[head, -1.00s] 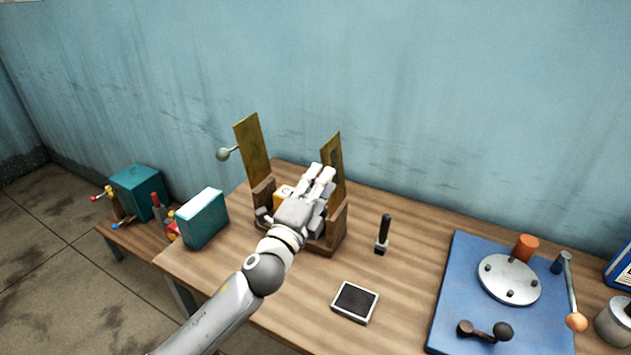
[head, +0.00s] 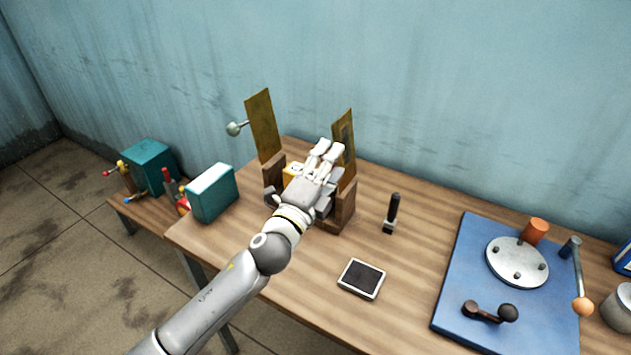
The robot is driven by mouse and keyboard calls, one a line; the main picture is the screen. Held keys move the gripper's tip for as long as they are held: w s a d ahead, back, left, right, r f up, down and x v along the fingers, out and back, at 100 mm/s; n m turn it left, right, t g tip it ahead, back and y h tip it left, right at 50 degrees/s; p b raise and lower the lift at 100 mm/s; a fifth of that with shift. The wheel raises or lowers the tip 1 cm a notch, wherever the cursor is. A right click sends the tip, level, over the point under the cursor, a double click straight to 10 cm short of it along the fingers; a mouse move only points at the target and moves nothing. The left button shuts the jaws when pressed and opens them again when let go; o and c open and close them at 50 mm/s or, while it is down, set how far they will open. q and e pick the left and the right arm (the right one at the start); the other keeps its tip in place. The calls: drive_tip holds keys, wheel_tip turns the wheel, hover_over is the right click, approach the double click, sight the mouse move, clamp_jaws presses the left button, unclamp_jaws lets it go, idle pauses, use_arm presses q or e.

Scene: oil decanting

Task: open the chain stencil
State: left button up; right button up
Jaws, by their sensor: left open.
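The likely chain stencil (head: 262,127) is a wooden holder with two upright brass plates. It stands at the back left of the wooden table. The left plate carries a round grey knob (head: 235,128) on its outer side. The right plate (head: 345,150) has a dark slot. Both plates stand up, slightly tilted, with a gap between them. My left gripper (head: 326,152) is open and sits over the gap, beside the right plate. It hides much of the holder's middle and part of a yellow piece (head: 290,173) there. Contact cannot be told. My right gripper is not in view.
A teal box (head: 212,194) stands left of the holder. A black-handled tool (head: 392,212) and a small dark-screened tablet (head: 362,278) lie to its right. A blue board (head: 452,290) with a metal disc and levers fills the right. The table's front middle is clear.

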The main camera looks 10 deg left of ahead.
use_arm(q)
drive_tip(key=v, duration=1.1)
drive_tip(key=shift+a, duration=0.1)
